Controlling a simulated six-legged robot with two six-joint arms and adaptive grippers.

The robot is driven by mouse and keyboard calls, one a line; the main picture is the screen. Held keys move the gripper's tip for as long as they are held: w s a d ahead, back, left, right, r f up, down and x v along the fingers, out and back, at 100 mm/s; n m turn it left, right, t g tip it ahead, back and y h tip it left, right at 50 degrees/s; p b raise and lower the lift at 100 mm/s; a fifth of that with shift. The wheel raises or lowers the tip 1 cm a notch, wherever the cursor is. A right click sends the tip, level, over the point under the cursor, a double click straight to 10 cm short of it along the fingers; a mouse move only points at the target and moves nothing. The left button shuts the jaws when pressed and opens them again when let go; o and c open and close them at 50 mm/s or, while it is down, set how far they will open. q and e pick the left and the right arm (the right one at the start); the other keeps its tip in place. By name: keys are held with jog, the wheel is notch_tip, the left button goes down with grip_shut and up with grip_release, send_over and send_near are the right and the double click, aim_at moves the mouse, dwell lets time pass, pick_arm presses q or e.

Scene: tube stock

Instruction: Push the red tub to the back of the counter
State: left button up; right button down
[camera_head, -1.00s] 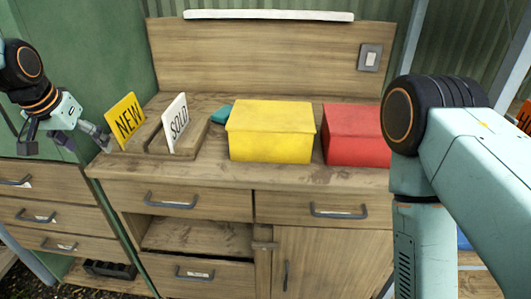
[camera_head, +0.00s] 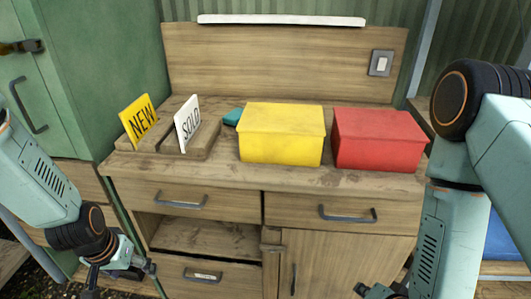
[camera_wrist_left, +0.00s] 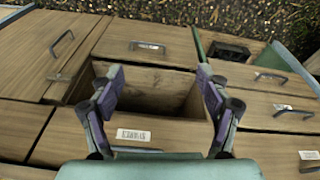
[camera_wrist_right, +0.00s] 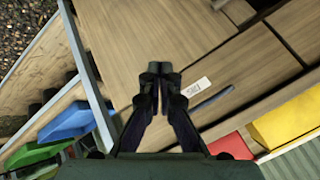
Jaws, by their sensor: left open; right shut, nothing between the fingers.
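The red tub (camera_head: 378,142) is a lidded box on the right part of the wooden counter (camera_head: 210,174), close to its front edge. It shows in full in the head view, and part of it shows at the bottom of the right wrist view (camera_wrist_right: 233,145). My right gripper (camera_wrist_right: 160,72) is shut and empty, in front of the cabinet and below the counter top. Only a little of it shows at the bottom edge of the head view. My left gripper (camera_wrist_left: 158,78) is open and empty, low at the left before the drawers (camera_head: 205,274), far from the tub.
A yellow tub (camera_head: 282,135) stands just left of the red tub with a narrow gap. Further left are a teal item (camera_head: 232,117) and a wooden holder with NEW (camera_head: 138,121) and SOLD (camera_head: 187,123) signs. A wooden back panel (camera_head: 280,62) closes the counter's rear.

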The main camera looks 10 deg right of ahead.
jog(key=w+d+r+m+t+h, duration=0.1)
jog(key=w+d+r+m+t, duration=0.2)
jog(key=w+r+m+t, duration=0.25)
jog(key=m+t+h, duration=0.3)
jog(key=m+t, duration=0.1)
jog(key=m, duration=0.2)
send_near(377, 158)
jog(key=shift+g, duration=0.35)
jog(key=x, duration=0.3)
jog(key=b+x, duration=0.1)
jog(key=x, duration=0.2)
jog(key=shift+r, duration=0.25)
pick_arm(q)
jog(key=s+d+f+g, duration=0.1)
jog(key=s+f, duration=0.4)
jog(key=s, duration=0.8)
jog(key=s+d+f+n+g, duration=0.1)
jog(key=s+f, duration=0.4)
jog(key=s, duration=0.8)
jog(key=shift+s+d+y, duration=0.15)
jog(key=shift+s+y, duration=0.25)
pick_arm(e)
jog(key=shift+w+d, duration=0.15)
jog(key=shift+w, duration=0.2)
jog(key=shift+w, duration=0.1)
